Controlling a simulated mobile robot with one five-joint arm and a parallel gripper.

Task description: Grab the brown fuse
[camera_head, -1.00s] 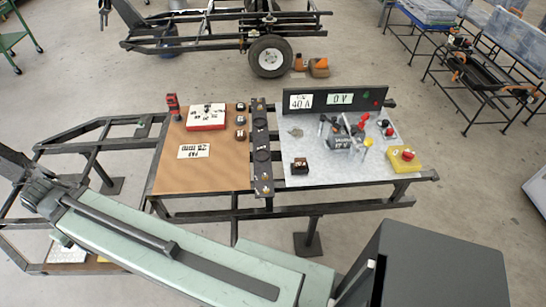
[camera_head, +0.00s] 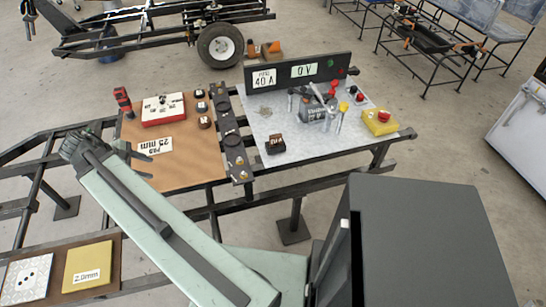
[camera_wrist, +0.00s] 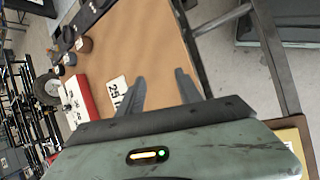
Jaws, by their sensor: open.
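Several small dark-bodied fuse-like pieces stand in a column on the right side of the brown board (camera_head: 180,172). The nearest one (camera_head: 205,122) looks brownish, and it also shows in the wrist view (camera_wrist: 85,44). A dark brown block (camera_head: 275,144) sits on the metal plate. I cannot tell for certain which piece is the brown fuse. My gripper (camera_wrist: 160,77) is open and empty, with its two grey fingers apart over the board's near edge. The pieces lie beyond it, to the upper left in the wrist view.
A red-and-white box (camera_head: 163,112) and a "25 mm" label (camera_head: 153,146) lie on the board. A dark display panel (camera_head: 298,71), upright levers and a yellow button box (camera_head: 381,122) stand at right. A black strip (camera_head: 232,140) divides board and plate. Frame bars surround the table.

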